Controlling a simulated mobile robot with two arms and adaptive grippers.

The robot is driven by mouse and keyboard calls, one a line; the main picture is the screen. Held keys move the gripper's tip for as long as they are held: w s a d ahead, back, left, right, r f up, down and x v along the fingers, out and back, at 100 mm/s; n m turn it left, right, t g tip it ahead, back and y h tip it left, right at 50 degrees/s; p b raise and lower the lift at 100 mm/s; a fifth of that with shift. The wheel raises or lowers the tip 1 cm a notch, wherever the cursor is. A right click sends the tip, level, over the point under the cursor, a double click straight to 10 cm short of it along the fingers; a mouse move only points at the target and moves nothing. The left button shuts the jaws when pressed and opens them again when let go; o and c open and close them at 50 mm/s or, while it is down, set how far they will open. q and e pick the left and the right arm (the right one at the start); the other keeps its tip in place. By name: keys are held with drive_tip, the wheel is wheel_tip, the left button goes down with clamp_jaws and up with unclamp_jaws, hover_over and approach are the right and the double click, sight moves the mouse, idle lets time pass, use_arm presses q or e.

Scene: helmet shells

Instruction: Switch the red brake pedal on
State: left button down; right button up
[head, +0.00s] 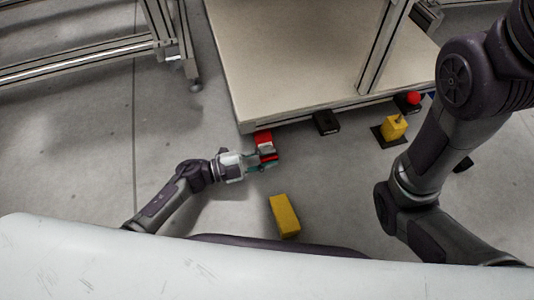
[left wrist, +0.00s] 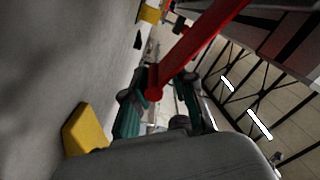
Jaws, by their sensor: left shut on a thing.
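The red brake pedal (head: 264,138) is at the front edge of the low platform, left of the middle in the head view. In the left wrist view the red pedal (left wrist: 200,42) shows as a long red bar ending in a rounded tip. My left gripper (head: 266,160) is at the pedal's near end, low over the floor. In the left wrist view my left gripper (left wrist: 157,92) has its teal fingers shut on the red bar near its tip. The fingers hide part of the pedal. My right gripper is outside both views.
A beige platform (head: 290,60) with metal posts stands behind the pedal. A black pedal (head: 326,122), a red knob (head: 413,98) and a yellow box (head: 394,127) on a dark base are to its right. A yellow block (head: 284,215) lies on the floor nearer me. Floor at the left is clear.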

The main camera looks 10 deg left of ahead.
use_arm(q)
drive_tip(key=shift+w+a+f+m, duration=0.1)
drive_tip(key=shift+w+f+m, duration=0.1)
drive_tip(key=shift+f+m, duration=0.35)
drive_tip(key=shift+w+a+f+m, duration=0.1)
drive_tip(key=shift+w+f+m, duration=0.1)
drive_tip(key=shift+f+m, duration=0.35)
drive_tip(key=shift+w+a+f+m, duration=0.1)
drive_tip(key=shift+w+a+m, duration=0.1)
drive_tip(key=shift+m, duration=0.4)
drive_tip(key=shift+w, duration=0.1)
drive_tip(key=c, duration=0.9)
unclamp_jaws()
drive_tip(key=shift+c, duration=0.2)
drive_tip(key=shift+f, duration=0.1)
drive_tip(key=shift+a, duration=0.1)
drive_tip(key=v, duration=1.1)
drive_tip(key=shift+s+a, duration=0.2)
drive_tip(key=shift+s, duration=0.05)
